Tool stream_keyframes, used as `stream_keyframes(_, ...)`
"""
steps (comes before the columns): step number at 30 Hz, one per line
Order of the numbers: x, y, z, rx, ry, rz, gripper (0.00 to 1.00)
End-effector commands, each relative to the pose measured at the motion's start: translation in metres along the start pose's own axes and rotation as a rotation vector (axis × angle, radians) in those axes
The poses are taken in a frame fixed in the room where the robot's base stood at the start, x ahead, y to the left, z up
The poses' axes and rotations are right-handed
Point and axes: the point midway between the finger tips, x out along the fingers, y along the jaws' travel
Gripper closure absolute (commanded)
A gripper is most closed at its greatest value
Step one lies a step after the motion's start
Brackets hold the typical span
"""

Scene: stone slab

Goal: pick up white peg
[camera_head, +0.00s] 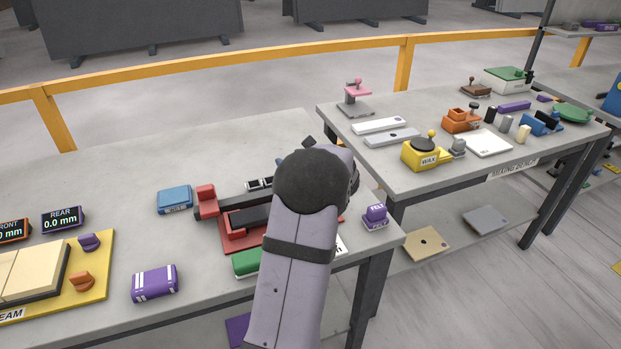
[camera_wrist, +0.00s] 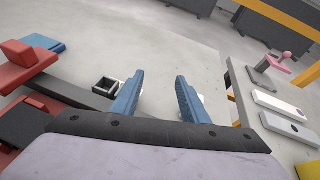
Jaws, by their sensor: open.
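My gripper (camera_wrist: 158,82) shows in the wrist view with its two blue fingers apart and nothing between them but grey slab. In the head view my own arm hides most of it. I cannot make out a white peg for certain. A small dark square holder (camera_wrist: 105,86) stands just left of the left finger in the wrist view, with a pale patch beside it partly behind that finger. In the head view small dark square holders (camera_head: 259,184) sit left of my arm. A cream upright piece (camera_head: 524,133) stands on the right bench, far from my gripper.
A red clamp-like fixture (camera_head: 206,201) and a blue box (camera_head: 175,199) lie left of my arm. A purple block (camera_head: 375,216) is to the right, near the slab's edge. A gap separates the right bench (camera_head: 400,180). The slab's back is clear.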

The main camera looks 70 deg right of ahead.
Motion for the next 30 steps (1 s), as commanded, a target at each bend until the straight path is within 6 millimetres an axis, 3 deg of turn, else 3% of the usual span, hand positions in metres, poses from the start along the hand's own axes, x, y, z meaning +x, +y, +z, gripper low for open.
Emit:
stream_keyframes(1,-0.003,-0.024,-0.019,0.058,-0.009,-0.052,0.59)
stream_keyframes(3,-0.010,-0.047,-0.029,0.121,-0.023,-0.103,0.59)
stream_keyframes(7,-0.017,-0.070,-0.039,0.181,-0.038,-0.152,0.59)
stream_keyframes(13,-0.016,-0.074,-0.039,0.193,-0.041,-0.161,0.59)
stream_keyframes(30,0.013,-0.077,-0.038,0.189,-0.039,-0.158,0.59)
